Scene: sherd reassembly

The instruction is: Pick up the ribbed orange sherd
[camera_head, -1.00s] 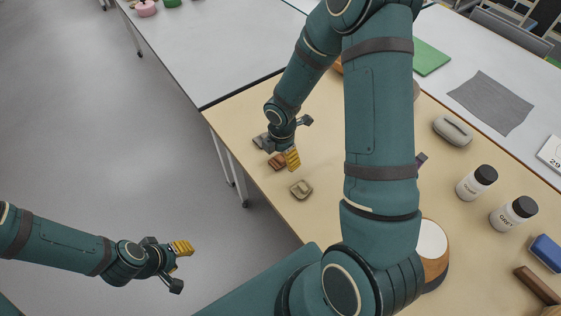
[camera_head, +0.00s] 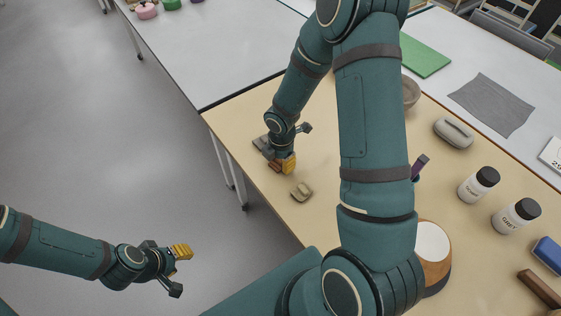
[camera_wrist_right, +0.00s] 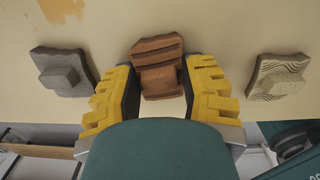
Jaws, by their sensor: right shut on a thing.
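The ribbed orange sherd (camera_wrist_right: 157,52) is brown-orange with raised ridges and a block-like knob, seen in the right wrist view. My right gripper (camera_wrist_right: 160,86) is shut on its knob, with one yellow-padded finger on each side. In the head view my right gripper (camera_head: 286,168) is low at the table's left corner, and the sherd (camera_head: 274,166) shows only partly beside it. I cannot tell whether the sherd touches the table. My left gripper (camera_head: 180,268) is empty and looks open, off the table at lower left.
A grey sherd (camera_wrist_right: 63,73) and a pale wavy-patterned sherd (camera_wrist_right: 279,77) lie on either side in the wrist view. The pale one also shows in the head view (camera_head: 301,191). Two jars (camera_head: 479,186), a grey oval object (camera_head: 453,132) and a bowl (camera_head: 411,92) stand farther right.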

